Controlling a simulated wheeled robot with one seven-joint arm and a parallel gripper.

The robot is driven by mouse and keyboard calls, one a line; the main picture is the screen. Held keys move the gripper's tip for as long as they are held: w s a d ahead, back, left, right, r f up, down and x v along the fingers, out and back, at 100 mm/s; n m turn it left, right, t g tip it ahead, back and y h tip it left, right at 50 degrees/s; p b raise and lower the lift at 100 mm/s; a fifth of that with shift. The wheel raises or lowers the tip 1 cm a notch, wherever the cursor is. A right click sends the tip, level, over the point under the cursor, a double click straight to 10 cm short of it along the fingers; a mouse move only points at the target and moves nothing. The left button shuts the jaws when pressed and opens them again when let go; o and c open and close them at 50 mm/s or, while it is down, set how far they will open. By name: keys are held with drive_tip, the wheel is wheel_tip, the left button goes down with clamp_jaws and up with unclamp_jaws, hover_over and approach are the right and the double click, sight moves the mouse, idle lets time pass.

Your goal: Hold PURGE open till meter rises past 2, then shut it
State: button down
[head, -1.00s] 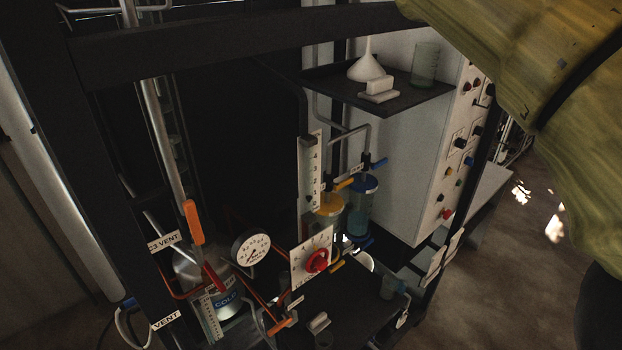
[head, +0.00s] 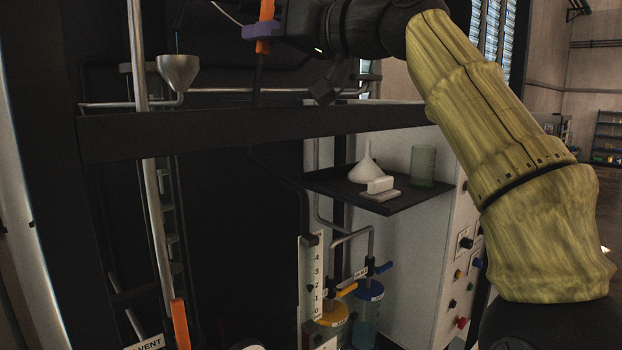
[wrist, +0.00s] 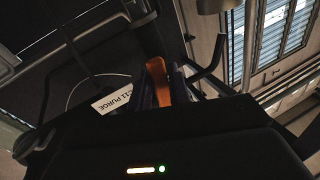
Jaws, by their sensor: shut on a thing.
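My gripper (head: 262,31) is at the top of the head view, shut on an orange handle (head: 266,10). In the wrist view the same orange handle (wrist: 156,76) stands between the fingers. A white label reading PURGE (wrist: 113,98) lies beside it there. The meter (head: 312,270) is a white upright scale, numbered from 0 upward, below the shelf in the head view. Its small dark pointer is about level with the 2; I cannot tell if it is just above or below. How far the handle is turned is unclear.
A dark crossbar (head: 250,132) runs below my gripper. A shelf (head: 390,205) holds a white funnel and a beaker. A metal funnel (head: 178,72) stands left of my gripper. Another orange handle (head: 180,324) is at lower left.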

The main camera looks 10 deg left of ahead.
drive_tip(key=shift+w+d+r+n+p, duration=0.35)
drive_tip(key=shift+n+p, duration=0.15)
drive_tip(key=shift+n, duration=0.3)
drive_tip(key=c, duration=1.2)
unclamp_jaws()
drive_tip(key=shift+f+b, duration=0.3)
drive_tip(key=shift+c, duration=0.2)
drive_tip(key=shift+a, duration=0.1)
drive_tip(key=shift+s+a+b+v, duration=0.15)
drive_tip(key=shift+b+v, duration=0.4)
drive_tip(key=shift+v, duration=0.65)
drive_tip(key=shift+s+b+v, duration=0.2)
drive_tip(key=shift+b+v, duration=0.3)
drive_tip(key=shift+v, duration=0.7)
drive_tip(key=shift+s+a+b+v, duration=0.15)
drive_tip(key=shift+b+v, duration=0.4)
drive_tip(key=shift+v, duration=0.65)
drive_tip(key=shift+r, duration=0.1)
